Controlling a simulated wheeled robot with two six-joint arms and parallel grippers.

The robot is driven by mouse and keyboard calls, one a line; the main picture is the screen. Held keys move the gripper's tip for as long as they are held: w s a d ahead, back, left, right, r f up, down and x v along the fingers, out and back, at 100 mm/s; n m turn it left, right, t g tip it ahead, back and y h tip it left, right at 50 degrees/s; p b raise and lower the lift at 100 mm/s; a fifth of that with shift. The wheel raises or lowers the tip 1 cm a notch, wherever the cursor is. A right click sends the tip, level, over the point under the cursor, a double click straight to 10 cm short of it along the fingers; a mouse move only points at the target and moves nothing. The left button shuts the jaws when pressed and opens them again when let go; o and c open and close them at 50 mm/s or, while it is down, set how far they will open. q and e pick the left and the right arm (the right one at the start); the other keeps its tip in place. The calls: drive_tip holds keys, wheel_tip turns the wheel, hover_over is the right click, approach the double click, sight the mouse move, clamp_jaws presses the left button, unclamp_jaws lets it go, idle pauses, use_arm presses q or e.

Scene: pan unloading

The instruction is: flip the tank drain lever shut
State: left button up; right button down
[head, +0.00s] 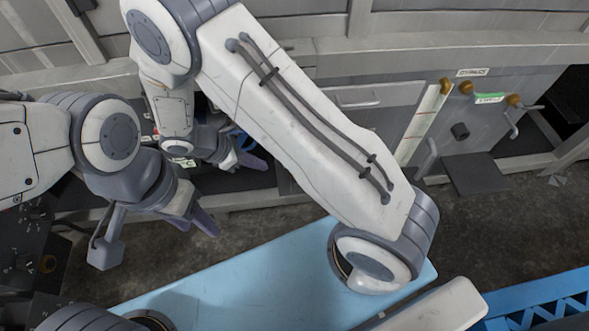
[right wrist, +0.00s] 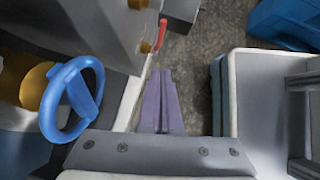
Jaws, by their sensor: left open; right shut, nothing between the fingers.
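In the right wrist view a red lever (right wrist: 161,33) sticks out beside a brass fitting (right wrist: 145,46) on a grey housing, just beyond my right gripper's tips. I cannot tell for sure that it is the tank drain lever. My right gripper (right wrist: 159,74) is shut and empty, its purple fingers together, apart from the lever. In the head view my right gripper (head: 255,163) is left of centre, partly behind its own wrist. My left gripper (head: 197,222) is open and empty, lower left. The head view shows brass fittings (head: 467,87) and grey handles (head: 515,125) at right, but no red lever.
A blue handwheel (right wrist: 72,98) is close left of my right gripper in the wrist view. A blue crate (head: 545,300) is at lower right. A light-blue surface (head: 260,270) lies in front. Dark floor (head: 480,225) is open below the grey housing.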

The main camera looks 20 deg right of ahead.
drive_tip(key=d+r+b+x, duration=0.1)
drive_tip(key=b+x, duration=0.6)
drive_tip(key=x, duration=0.6)
drive_tip(key=shift+d, duration=0.45)
drive_tip(key=shift+s+d, duration=0.15)
drive_tip(key=shift+d, duration=0.4)
drive_tip(key=shift+s+d, duration=0.2)
drive_tip(key=shift+d, duration=0.35)
